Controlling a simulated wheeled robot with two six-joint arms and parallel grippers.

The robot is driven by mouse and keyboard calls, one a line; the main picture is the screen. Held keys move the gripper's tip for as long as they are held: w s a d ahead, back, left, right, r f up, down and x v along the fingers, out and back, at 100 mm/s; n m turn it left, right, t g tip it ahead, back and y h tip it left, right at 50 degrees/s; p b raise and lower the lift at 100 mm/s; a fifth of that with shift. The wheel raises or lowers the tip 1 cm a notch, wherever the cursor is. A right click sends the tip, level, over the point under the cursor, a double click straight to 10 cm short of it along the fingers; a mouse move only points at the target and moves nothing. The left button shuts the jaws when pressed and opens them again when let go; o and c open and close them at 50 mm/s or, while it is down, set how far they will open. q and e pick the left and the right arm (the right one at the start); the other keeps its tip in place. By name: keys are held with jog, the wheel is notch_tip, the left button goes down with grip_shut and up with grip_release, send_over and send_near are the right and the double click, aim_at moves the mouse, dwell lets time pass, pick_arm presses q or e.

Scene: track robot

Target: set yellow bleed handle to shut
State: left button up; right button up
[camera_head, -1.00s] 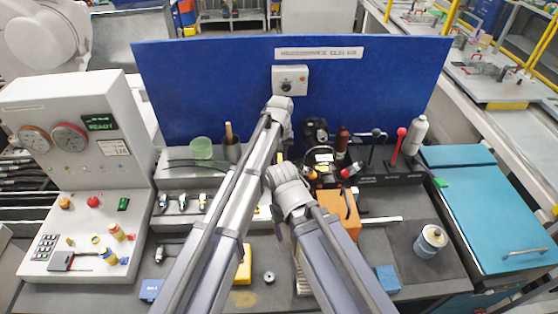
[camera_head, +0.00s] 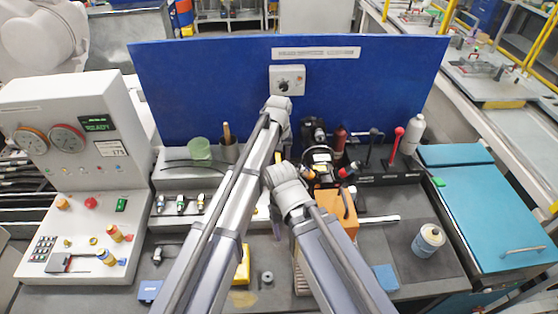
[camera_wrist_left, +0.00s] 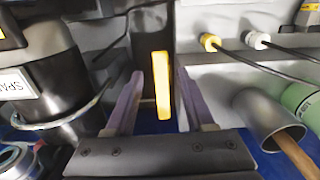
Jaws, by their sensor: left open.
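The yellow bleed handle (camera_wrist_left: 161,85) shows in the left wrist view as an upright yellow bar. My left gripper (camera_wrist_left: 159,74) is open, with one purple-grey finger on each side of the bar. Dark gaps show between the bar and both fingers, so neither finger visibly touches it. The bar's mounting is not clear. In the head view my arms cover the middle of the bench and hide the left gripper; I cannot make out the handle for sure there.
In the left wrist view, a dark cylinder (camera_wrist_left: 50,75) stands left of the handle, and a grey tube (camera_wrist_left: 268,118) and yellow cable plug (camera_wrist_left: 209,42) sit right. In the head view, a control console (camera_head: 80,165) stands left, an orange block (camera_head: 338,212) right, a blue panel (camera_head: 200,95) behind.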

pick_arm(q)
notch_tip(320, 180, up, 8)
jog(key=p, duration=0.8)
jog(key=shift+f, duration=0.15)
jog(key=shift+s+f, duration=0.1)
jog(key=s+a+f+m+b, duration=0.1)
jog(key=s+a+f+b, duration=0.2)
jog(key=s, duration=0.6)
jog(key=s+a+f+m+b, duration=0.1)
jog(key=s+a+f+b, duration=0.3)
jog(key=s+f+b, duration=0.3)
jog(key=s+a+f+m+y+b, duration=0.1)
jog(key=s+a+f+b, duration=0.3)
jog(key=s, duration=0.7)
jog(key=shift+a+f+m+b, duration=0.15)
jog(key=shift+f+m+b, duration=0.35)
jog(key=shift+b, duration=0.25)
